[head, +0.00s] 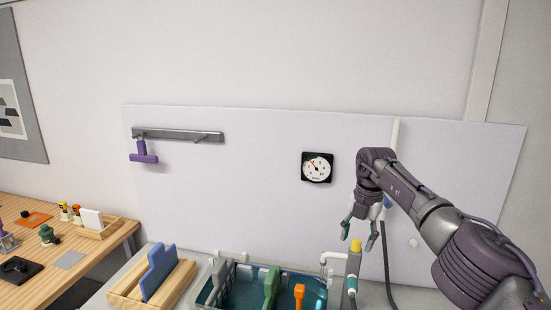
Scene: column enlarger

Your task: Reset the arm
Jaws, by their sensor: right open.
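My right arm comes in from the right edge in the head view, purple and grey. It bends at a raised wrist, and its right gripper (358,234) hangs down in front of the white backboard. The two fingers are apart and I see nothing held between them. The fingertips are just above and beside a grey post with a yellow top (355,246); I cannot tell whether they touch it. My left gripper is not in view.
A teal-lined basin (245,293) with green and orange items stands below. Left of it is a wooden rack (183,283) with a blue board (158,272). A round gauge (317,167) and a rail (178,135) with a purple squeegee-like tool (143,153) are on the backboard. A wooden table (95,250) stands left.

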